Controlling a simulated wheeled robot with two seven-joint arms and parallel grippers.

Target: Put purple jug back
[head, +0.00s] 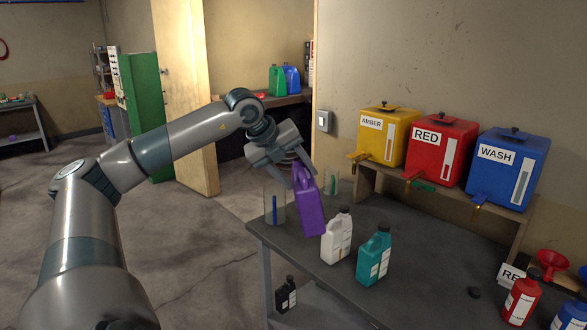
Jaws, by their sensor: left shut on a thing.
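The purple jug (309,207) is in my left gripper (298,170), which is shut on it near its top handle. The jug is slightly tilted and hangs at the left end of the dark worktable (420,225). I cannot tell whether its base touches the tabletop. A clear beaker with a blue strip (274,207) stands just left of the jug. A white bottle (337,236) stands close to its lower right. My right gripper is not in view.
A teal jug (374,257) stands right of the white bottle. Yellow (375,142), red (449,155) and blue (490,180) tanks sit on a raised shelf behind. Green (275,80) and blue (292,78) jugs stand on a far shelf. The table's middle is mostly clear.

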